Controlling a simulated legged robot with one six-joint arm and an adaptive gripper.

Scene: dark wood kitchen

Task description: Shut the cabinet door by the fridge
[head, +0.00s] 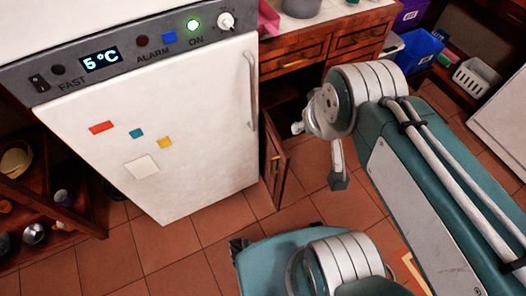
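The cabinet door (275,167) is a narrow brown wooden panel just right of the white fridge (195,135). It stands swung out from the wooden cabinet, with a dark opening behind it. My gripper (322,150) hangs at the end of my teal arm, to the right of the door and apart from it in the picture. A pale bar with a grey end points down from it, and a small pale part sticks out to the left. The arm joint partly hides it, so its opening is unclear. I see nothing held in it.
Wooden drawers (294,57) are above the opening under a light counter. Shelves with bowls (25,190) stand at the left. Tiled floor (305,195) is bare in front of the door.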

